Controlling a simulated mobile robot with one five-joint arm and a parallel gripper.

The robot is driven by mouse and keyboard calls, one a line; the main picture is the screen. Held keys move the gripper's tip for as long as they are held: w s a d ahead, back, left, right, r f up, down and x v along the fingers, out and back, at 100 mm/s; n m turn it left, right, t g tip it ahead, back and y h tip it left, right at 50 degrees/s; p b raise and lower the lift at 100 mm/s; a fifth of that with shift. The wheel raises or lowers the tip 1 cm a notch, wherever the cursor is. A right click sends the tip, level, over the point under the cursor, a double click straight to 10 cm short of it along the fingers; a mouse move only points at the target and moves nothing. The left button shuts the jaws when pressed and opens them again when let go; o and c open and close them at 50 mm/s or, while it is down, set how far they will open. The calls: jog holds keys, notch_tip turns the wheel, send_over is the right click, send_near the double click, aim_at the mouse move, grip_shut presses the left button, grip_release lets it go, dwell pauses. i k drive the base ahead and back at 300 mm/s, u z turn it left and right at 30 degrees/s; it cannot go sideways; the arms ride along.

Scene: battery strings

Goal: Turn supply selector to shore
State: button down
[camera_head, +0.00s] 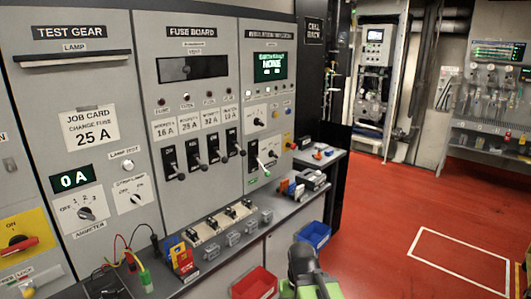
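No label reading supply selector or shore is legible from here. Several rotary controls show: a black knob (258,122) on the right grey panel under the green display, a knob marked ammeter (87,213) and another small knob (137,199) on the test gear panel. A dark and green part of my arm (303,268) rises at the bottom edge, in front of the bench and apart from the panels. Its fingers cannot be made out.
A grey bench (213,262) runs below the panels, holding fuse holders, wires and small parts. A red bin (255,284) and a blue bin (312,235) sit at its front. Red floor with a white outline (460,252) is open at right.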

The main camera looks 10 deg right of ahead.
aim_at(271, 154)
jog(key=u, duration=0.2)
jog(key=k, duration=0.1)
jog(key=u, duration=3.05)
jog(key=k, duration=1.15)
jog(key=z, duration=2.15)
jog(key=i, duration=1.05)
jog(key=u, duration=0.1)
